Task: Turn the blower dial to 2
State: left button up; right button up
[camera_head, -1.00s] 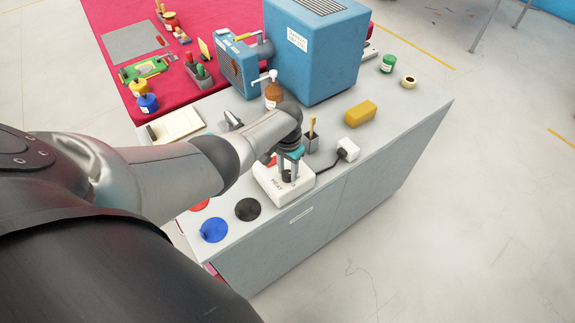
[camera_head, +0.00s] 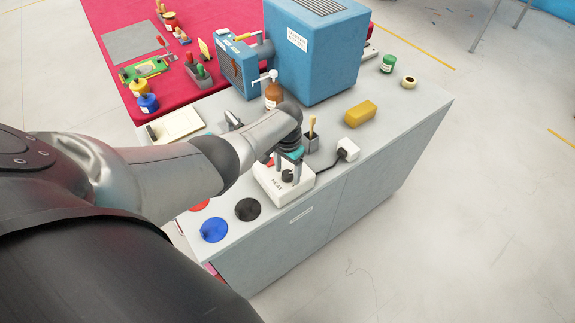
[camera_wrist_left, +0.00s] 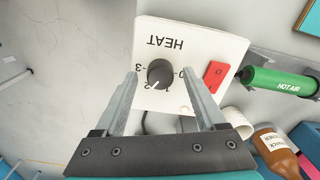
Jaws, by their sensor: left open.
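The white control box (camera_head: 275,185), marked HEAT, stands near the front edge of the grey cabinet. Its black dial (camera_wrist_left: 160,74) shows in the left wrist view, with number marks around it. The white pointer line slants to the lower left in that view, toward the mark that looks like 2. My left gripper (camera_head: 289,174) is over the box and open. In the left wrist view its fingers stand on either side of the dial, with gaps between. A red switch (camera_wrist_left: 215,76) is beside the dial. My right gripper is not in view.
A green hot-air tool (camera_wrist_left: 278,82) and a brown bottle (camera_head: 273,95) are close by. A black plug on a white socket block (camera_head: 348,149), a yellow block (camera_head: 361,113) and a blue machine (camera_head: 315,50) stand behind. Blue (camera_head: 214,230) and black (camera_head: 247,210) discs lie left of the box.

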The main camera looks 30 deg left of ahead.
aim_at(288, 174)
pick_arm(q)
jog(key=shift+r+p, duration=0.4)
jog(key=shift+r, duration=0.15)
notch_tip(288, 174, up, 14)
jog(key=p, duration=0.3)
jog(key=shift+p, duration=0.35)
